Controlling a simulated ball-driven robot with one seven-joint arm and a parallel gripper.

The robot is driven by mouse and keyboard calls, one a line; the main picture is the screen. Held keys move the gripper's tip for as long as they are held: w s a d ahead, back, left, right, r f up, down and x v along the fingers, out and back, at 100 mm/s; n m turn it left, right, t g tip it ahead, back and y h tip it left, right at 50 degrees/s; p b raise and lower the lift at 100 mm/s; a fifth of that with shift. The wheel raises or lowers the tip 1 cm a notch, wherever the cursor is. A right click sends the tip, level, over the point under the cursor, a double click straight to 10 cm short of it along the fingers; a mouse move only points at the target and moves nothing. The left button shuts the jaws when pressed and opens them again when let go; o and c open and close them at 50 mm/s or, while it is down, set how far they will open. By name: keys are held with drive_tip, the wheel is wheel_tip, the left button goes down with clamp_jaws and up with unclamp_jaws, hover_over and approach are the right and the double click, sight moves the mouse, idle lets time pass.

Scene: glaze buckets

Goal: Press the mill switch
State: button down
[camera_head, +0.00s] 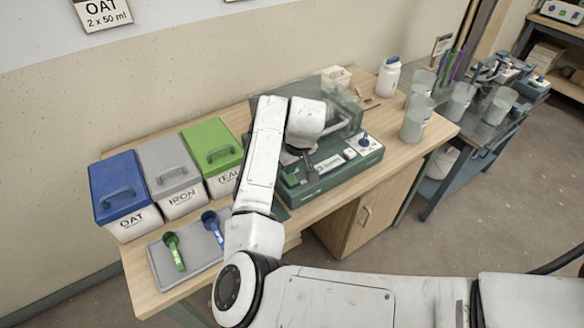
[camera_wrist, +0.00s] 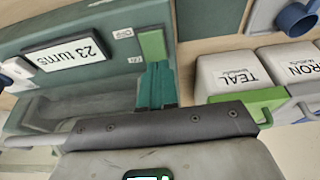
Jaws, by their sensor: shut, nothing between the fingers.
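The mill (camera_head: 340,172) is a green machine with a clear cover, standing on the wooden table. In the wrist view its front panel (camera_wrist: 100,42) appears upside down, with a white display (camera_wrist: 62,54) reading "23 turns". A green rocker, apparently the mill switch (camera_wrist: 152,44), sits beside two small white labels. My gripper (camera_head: 310,170) is over the mill's panel, and my arm and gripper hide the switch in the head view. In the wrist view the teal fingers of my gripper (camera_wrist: 157,72) are shut, empty, with tips right at the switch's edge; I cannot tell if they touch it.
Blue-lidded OAT (camera_head: 125,195), grey-lidded IRON (camera_head: 168,177) and green-lidded TEAL (camera_head: 213,157) buckets stand left of the mill. A grey tray (camera_head: 195,262) holds green and blue scoops. A white bottle (camera_head: 388,77) and clear cups (camera_head: 415,120) stand to the right.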

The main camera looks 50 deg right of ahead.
drive_tip(key=s+b+v, duration=0.1)
drive_tip(key=s+v, duration=0.1)
drive_tip(key=v, duration=0.9)
drive_tip(key=shift+a+f, duration=0.35)
drive_tip(key=shift+f, duration=0.05)
drive_tip(key=s+d+f+n+h, duration=0.1)
drive_tip(key=s+d+f+h, duration=0.2)
drive_tip(key=s+f, duration=0.3)
drive_tip(key=s+a+f+g+y, duration=0.1)
drive_tip(key=s+a+f+y, duration=0.1)
drive_tip(key=s+a+f, duration=0.4)
drive_tip(key=s+a+f+n+g+y, duration=0.1)
drive_tip(key=s+a+f, duration=0.5)
drive_tip(key=s+a, duration=0.4)
drive_tip(key=shift+s+a+f+n+y, duration=0.2)
drive_tip(key=shift+s+a+n+y, duration=0.15)
drive_tip(key=shift+s, duration=0.6)
idle(3.3)
